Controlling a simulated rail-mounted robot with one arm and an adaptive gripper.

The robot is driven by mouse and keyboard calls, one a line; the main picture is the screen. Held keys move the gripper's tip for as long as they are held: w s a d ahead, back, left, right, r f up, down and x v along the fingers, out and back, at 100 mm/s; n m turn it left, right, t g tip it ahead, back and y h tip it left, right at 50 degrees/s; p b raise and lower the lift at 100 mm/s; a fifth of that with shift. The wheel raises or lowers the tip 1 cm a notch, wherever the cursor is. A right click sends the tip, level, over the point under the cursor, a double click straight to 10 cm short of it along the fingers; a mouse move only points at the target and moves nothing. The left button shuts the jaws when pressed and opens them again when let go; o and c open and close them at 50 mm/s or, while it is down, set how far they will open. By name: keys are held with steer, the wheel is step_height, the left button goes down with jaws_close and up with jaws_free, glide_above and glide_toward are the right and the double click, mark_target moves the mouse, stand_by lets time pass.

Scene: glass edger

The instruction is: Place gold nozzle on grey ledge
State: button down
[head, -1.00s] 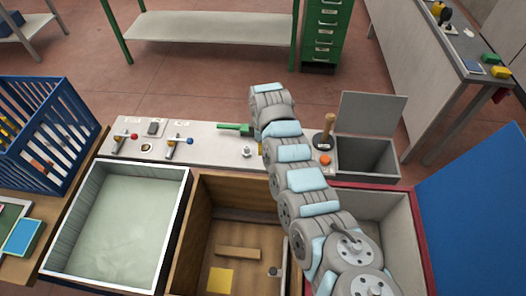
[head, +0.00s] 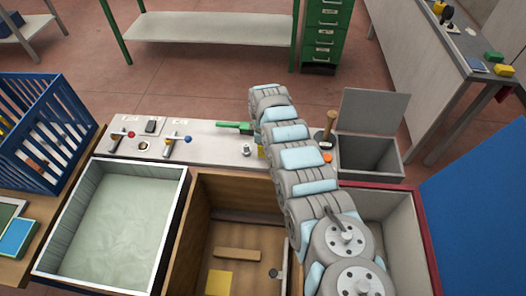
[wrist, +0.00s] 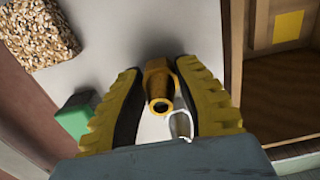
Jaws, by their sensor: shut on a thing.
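The gold nozzle (wrist: 160,88) is between the yellow fingers of my gripper (wrist: 160,72) in the wrist view, its round open end facing the camera. My gripper is shut on it. The grey ledge (head: 212,148) runs across the middle of the head view behind the bins. Its pale surface (wrist: 110,30) lies below the fingers in the wrist view. I cannot tell whether the nozzle touches it. In the head view my arm hides the nozzle and most of the gripper.
A green-handled item (head: 235,127), a silver fitting (head: 247,150) and levers (head: 177,140) stand on the ledge. A wooden-handled tool (head: 329,124) is right of my arm. The wooden bin (head: 188,235) is in front. A speckled block (wrist: 38,32) shows in the wrist view.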

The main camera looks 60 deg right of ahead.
steer(key=shift+f, duration=0.25)
steer(key=shift+f, duration=0.15)
steer(key=c, duration=0.9)
jaws_free()
steer(key=shift+o, duration=0.2)
step_height(320, 180, up, 12)
steer(key=p, duration=0.3)
steer(key=shift+r, duration=0.2)
